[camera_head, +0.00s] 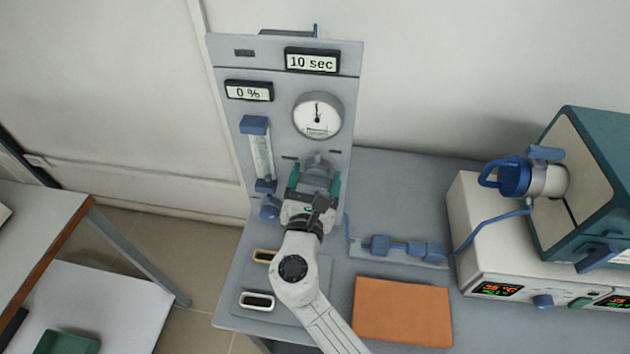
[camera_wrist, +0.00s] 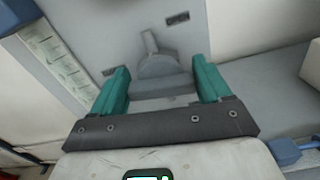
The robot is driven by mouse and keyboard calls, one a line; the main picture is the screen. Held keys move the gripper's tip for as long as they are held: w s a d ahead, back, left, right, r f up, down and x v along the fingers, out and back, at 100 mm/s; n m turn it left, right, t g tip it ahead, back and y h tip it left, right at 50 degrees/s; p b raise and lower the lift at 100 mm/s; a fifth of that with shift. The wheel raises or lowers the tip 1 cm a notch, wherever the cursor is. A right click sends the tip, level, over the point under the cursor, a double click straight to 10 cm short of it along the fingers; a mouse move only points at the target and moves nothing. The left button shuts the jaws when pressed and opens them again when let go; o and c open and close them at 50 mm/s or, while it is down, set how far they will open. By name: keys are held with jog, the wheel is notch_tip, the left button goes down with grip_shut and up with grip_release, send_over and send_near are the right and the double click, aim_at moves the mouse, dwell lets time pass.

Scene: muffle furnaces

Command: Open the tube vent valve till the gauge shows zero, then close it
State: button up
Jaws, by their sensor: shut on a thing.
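The grey panel (camera_head: 228,58) carries a round white gauge (camera_head: 318,114). Its needle points about straight up; its scale is too small to read. Below the gauge is a grey valve knob (camera_head: 317,164) with a narrow pointer, also seen in the wrist view (camera_wrist: 160,66). The pointer leans slightly left of straight up in the wrist view. My gripper (camera_head: 314,182) is at the knob, its two teal fingers either side of the knob's wide grey body, shut on it. The knob's lower part is hidden by my gripper in the head view.
Displays read "10 sec" (camera_head: 311,61) and "0 %" (camera_head: 248,91). A blue-ended flowmeter (camera_head: 260,155) is left of the knob. An orange mat (camera_head: 403,311) lies on the bench front. A furnace with a blue-capped tube end (camera_head: 514,177) stands right.

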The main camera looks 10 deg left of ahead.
jog(key=m+b, duration=0.3)
jog(key=m, duration=0.1)
jog(key=shift+d+f+b, duration=0.1)
jog(key=shift+f+b, duration=0.1)
jog(key=shift+b, duration=0.2)
jog(key=m+b, duration=0.3)
jog(key=m, duration=0.1)
jog(key=shift+d+f, duration=0.1)
jog(key=m+b, duration=0.4)
jog(key=shift+d+f, duration=0.1)
jog(key=shift+m+b, duration=1.65)
jog(key=shift+m, duration=0.45)
jog(key=o, duration=1)
jog(key=shift+c, duration=0.2)
jog(key=shift+s, duration=0.15)
